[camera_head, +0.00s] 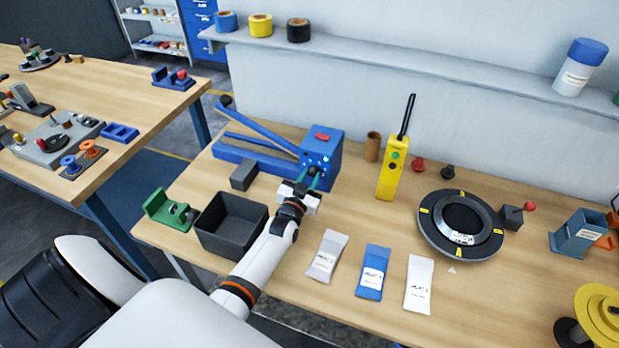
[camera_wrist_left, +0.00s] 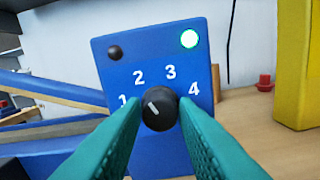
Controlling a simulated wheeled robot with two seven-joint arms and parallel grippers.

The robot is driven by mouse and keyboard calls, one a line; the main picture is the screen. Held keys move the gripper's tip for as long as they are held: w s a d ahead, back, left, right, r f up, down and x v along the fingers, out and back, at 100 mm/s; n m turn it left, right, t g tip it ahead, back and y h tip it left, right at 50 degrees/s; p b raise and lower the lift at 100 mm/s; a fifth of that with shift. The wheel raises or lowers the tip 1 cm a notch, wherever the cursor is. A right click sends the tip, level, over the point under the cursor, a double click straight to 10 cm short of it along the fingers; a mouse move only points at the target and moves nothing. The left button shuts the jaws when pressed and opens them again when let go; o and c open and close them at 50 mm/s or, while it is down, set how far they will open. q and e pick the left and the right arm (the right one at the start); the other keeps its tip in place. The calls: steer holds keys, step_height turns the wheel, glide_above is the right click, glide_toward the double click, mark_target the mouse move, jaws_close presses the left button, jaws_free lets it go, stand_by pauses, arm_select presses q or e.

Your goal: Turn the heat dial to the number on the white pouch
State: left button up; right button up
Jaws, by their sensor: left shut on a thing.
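The heat dial (camera_wrist_left: 160,110) is a black round knob with a white pointer mark, on the blue sealer's front face (camera_wrist_left: 205,75). Numbers 1 to 4 arc around it. The mark points up and left, roughly between 1 and 2. My left gripper (camera_head: 309,178) is shut on the dial, with its teal fingers on both sides of it in the left wrist view (camera_wrist_left: 160,118). The white pouch (camera_head: 418,290) lies flat on the bench, right of a blue pouch (camera_head: 373,275) and a grey pouch (camera_head: 326,258). Its printed number is too small to read surely.
A green light (camera_wrist_left: 189,39) glows on the sealer face. A yellow handheld device (camera_head: 391,175) stands right of the sealer. A dark open bin (camera_head: 215,245) is beside my left arm. Bench around the pouches is clear.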

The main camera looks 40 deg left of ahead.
arm_select(q)
steer(key=shift+f, duration=0.1)
steer(key=o, duration=1)
step_height(320, 180, up, 10)
steer(key=shift+r+b, duration=0.1)
steer(key=shift+b, duration=0.4)
